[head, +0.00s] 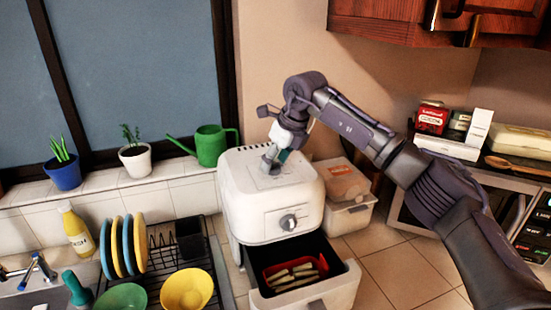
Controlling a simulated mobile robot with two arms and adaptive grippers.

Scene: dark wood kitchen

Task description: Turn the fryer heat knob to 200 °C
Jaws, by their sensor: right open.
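The white fryer (245,205) stands on the tiled counter in the middle of the head view. A round grey knob (288,222) is on its front face, above the drawer. The knob's markings are too small to read. My right gripper (271,160) is open and points down at the panel on the fryer's top, above and behind the front knob. I cannot tell whether its fingertips touch the top. Nothing shows between its fingers. My left gripper is out of view.
The fryer's drawer (345,286) is pulled out, with a red basket of pale sticks inside. A dish rack (182,266) with plates and bowls stands left. A lidded container (349,216) is close on the right. A green watering can (210,145) sits on the sill behind.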

